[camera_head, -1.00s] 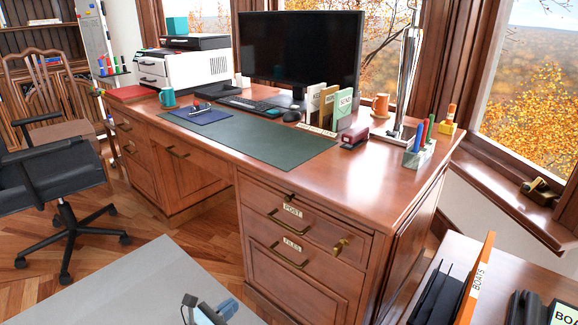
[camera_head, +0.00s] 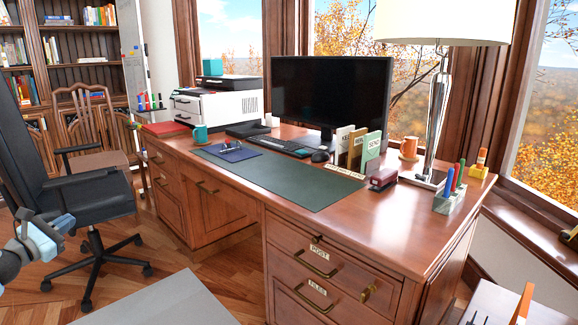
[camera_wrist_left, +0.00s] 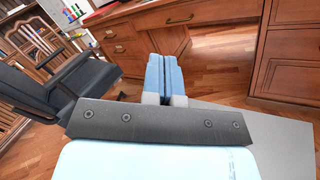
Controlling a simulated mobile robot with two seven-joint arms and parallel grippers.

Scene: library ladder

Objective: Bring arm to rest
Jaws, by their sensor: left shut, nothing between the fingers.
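My left gripper (camera_head: 60,224) is at the left edge of the head view, in front of the black office chair. Its light blue fingers (camera_wrist_left: 165,77) are pressed together in the left wrist view, with nothing between them. It is held clear of the desk, over the floor side. My right gripper is not in view.
The black office chair (camera_head: 95,192) stands close to my left gripper. The wooden desk (camera_head: 400,215) fills the middle, with a monitor (camera_head: 332,92), lamp, printer (camera_head: 218,104) and pen holder on top. A grey surface (camera_head: 160,300) lies low in front.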

